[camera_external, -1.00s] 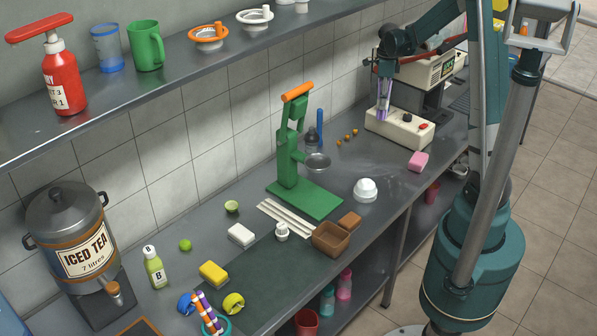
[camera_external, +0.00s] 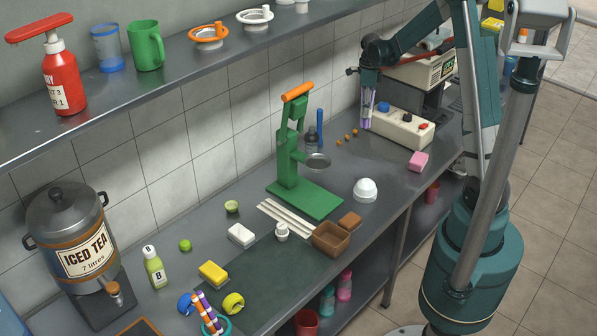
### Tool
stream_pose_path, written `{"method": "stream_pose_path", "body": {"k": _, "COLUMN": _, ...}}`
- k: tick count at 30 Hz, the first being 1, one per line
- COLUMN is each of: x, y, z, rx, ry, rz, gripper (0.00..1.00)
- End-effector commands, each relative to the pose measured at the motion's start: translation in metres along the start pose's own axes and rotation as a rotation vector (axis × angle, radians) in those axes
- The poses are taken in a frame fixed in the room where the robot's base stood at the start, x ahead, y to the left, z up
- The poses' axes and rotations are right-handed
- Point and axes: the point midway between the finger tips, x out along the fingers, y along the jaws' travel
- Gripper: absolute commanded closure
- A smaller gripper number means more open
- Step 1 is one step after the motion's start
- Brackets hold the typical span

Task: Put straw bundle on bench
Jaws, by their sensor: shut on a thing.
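My gripper (camera_external: 368,100) is at the back right, in front of the tiled wall and beside the white box. It is shut on a slim, upright purple-and-pale thing, which looks like the straw bundle (camera_external: 366,119). Its lower end is near the bench top; I cannot tell if it touches. The bench (camera_external: 330,215) is a long grey metal counter. Striped straws (camera_external: 207,309) also stand in a teal cup at the front left. Three pale sticks (camera_external: 286,218) lie flat near the green press (camera_external: 292,168).
A white box (camera_external: 402,131) with a blue and a red knob stands just right of the held bundle. Small orange-brown pieces (camera_external: 347,135), a pink block (camera_external: 418,161) and a white dome-shaped thing (camera_external: 365,189) are nearby. Bare bench lies between them.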

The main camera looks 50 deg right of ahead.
Motion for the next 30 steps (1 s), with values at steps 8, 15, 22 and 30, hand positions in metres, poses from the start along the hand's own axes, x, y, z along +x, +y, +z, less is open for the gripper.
{"method": "stream_pose_path", "body": {"k": 8, "x": 0.015, "y": -0.001, "z": 0.000, "rx": 0.000, "ry": 0.000, "rz": 0.000, "gripper": 0.84}}
{"method": "stream_pose_path", "body": {"k": 15, "x": 0.047, "y": 0.000, "z": 0.000, "rx": 0.000, "ry": 0.000, "rz": 0.000, "gripper": 0.84}}
{"method": "stream_pose_path", "body": {"k": 22, "x": 0.062, "y": 0.000, "z": 0.000, "rx": 0.000, "ry": 0.000, "rz": 0.000, "gripper": 0.84}}
{"method": "stream_pose_path", "body": {"k": 30, "x": 0.063, "y": 0.000, "z": 0.000, "rx": 0.000, "ry": 0.000, "rz": 0.000, "gripper": 0.84}}
